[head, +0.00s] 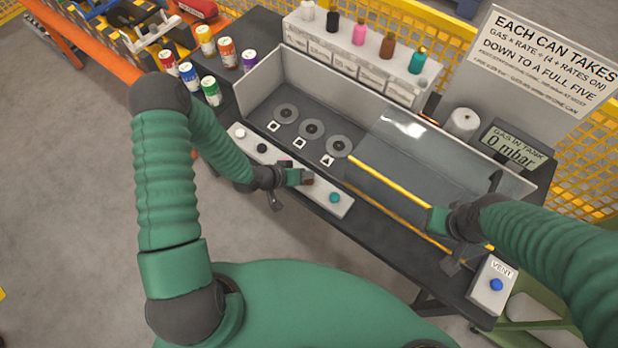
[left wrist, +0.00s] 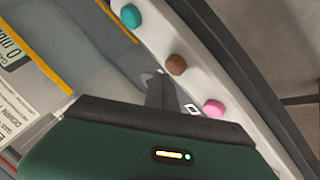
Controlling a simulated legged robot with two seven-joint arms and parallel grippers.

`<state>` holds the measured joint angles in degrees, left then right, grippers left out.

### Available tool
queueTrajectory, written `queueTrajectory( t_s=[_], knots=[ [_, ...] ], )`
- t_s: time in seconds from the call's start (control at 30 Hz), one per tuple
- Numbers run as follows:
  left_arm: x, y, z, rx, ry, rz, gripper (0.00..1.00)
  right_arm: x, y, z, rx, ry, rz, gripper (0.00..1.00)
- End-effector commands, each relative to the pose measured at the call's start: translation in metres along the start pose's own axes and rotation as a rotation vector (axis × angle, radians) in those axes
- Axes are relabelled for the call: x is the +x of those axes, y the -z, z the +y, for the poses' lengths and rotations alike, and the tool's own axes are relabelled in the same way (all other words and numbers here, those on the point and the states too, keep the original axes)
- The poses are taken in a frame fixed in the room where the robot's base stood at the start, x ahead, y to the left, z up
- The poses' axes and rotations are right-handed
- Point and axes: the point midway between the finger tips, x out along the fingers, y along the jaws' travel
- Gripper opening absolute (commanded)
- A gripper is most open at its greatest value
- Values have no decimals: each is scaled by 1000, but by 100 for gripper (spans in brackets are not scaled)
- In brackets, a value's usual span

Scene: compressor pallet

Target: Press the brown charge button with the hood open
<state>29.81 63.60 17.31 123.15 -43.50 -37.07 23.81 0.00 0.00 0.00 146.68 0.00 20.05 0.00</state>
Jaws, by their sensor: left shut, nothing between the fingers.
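The brown button (left wrist: 175,64) sits on a pale button strip between a teal button (left wrist: 130,15) and a pink button (left wrist: 214,108) in the left wrist view. In the head view the brown button (head: 307,180) shows beside my left gripper (head: 298,178), which is shut and empty. In the left wrist view its dark finger (left wrist: 160,90) is near the brown and pink buttons; I see no clear contact. The clear hood (head: 415,165) has a yellow edge that appears raised off the yellow sill line. My right gripper (head: 438,222) is at this edge, its fingers partly hidden.
White and black buttons line the strip's left end. Three round grey discs (head: 311,129) lie behind it. Several colored bottles stand on the back drawers, and cans stand at left. A gauge (head: 516,148) reads 0 mbar. A blue vent button (head: 496,285) is at right.

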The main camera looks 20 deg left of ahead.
Motion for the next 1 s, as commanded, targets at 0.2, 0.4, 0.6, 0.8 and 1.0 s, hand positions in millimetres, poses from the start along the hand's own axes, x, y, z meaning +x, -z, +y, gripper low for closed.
queueTrajectory(
  t_s=[0.2,0.4,0.6,0.8,1.0],
  knots=[
    [0,0,0,0,0,0,0,0,0,0,0,0,0,38],
    [0,0,0,0,0,0,0,0,0,0,0,0,0,38],
    [5,-4,-3,1,0,0,0,5,-1,0,0,0,0,38],
    [5,-4,-3,1,0,0,0,4,-1,0,0,0,0,38],
    [5,-5,-3,0,0,0,0,5,-1,0,0,0,0,38]
  ],
)
